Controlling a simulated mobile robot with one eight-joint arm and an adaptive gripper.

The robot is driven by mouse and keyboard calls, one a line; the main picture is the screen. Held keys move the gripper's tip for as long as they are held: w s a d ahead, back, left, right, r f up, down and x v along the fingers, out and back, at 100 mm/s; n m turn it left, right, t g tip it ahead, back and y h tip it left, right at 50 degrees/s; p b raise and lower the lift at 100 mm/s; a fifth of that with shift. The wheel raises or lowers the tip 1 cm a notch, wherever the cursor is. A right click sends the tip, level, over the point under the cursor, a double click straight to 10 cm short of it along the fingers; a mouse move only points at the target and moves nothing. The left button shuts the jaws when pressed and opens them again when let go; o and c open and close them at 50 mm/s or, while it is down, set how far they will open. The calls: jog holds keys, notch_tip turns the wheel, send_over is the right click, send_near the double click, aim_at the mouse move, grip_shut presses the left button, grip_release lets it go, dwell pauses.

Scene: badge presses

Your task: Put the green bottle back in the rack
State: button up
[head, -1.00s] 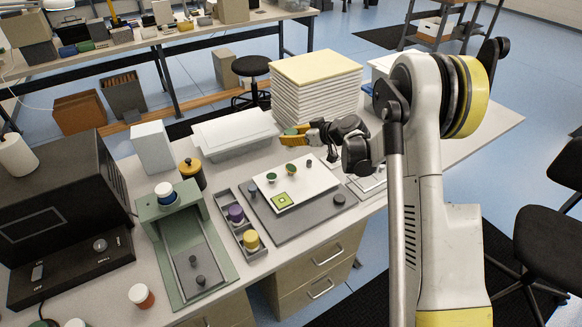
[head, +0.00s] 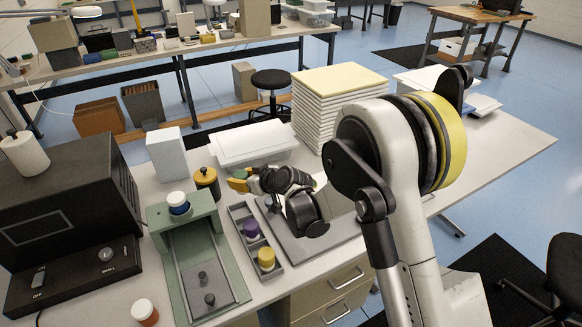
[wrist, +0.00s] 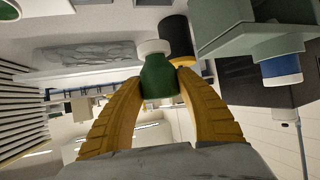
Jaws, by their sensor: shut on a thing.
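The green bottle (wrist: 158,80) with a white cap shows in the wrist view, between the two yellow fingers of my gripper (wrist: 160,88), which is shut on it. In the head view my gripper (head: 240,181) is above the bench, near the yellow jar and behind the rack; the bottle is hard to make out there. The grey rack (head: 277,271) stands to the right of the green press. It holds a purple bottle (head: 250,229) and a yellow bottle (head: 266,258); its far end looks empty.
The green press (head: 160,216), with a blue-and-white bottle (head: 178,203) on top, stands left of the rack. A white lidded bin (head: 250,143) and a stack of boards (head: 335,115) stand behind.

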jog(key=shift+s+a+f, duration=0.25)
jog(key=shift+s+a, duration=0.35)
jog(key=shift+a, duration=0.35)
jog(key=shift+f+b, duration=2.9)
jog(key=shift+f, duration=1.3)
jog(key=shift+f+b, duration=0.45)
jog(key=shift+b, duration=0.1)
jog(key=o, duration=1)
jog(key=shift+c, duration=0.2)
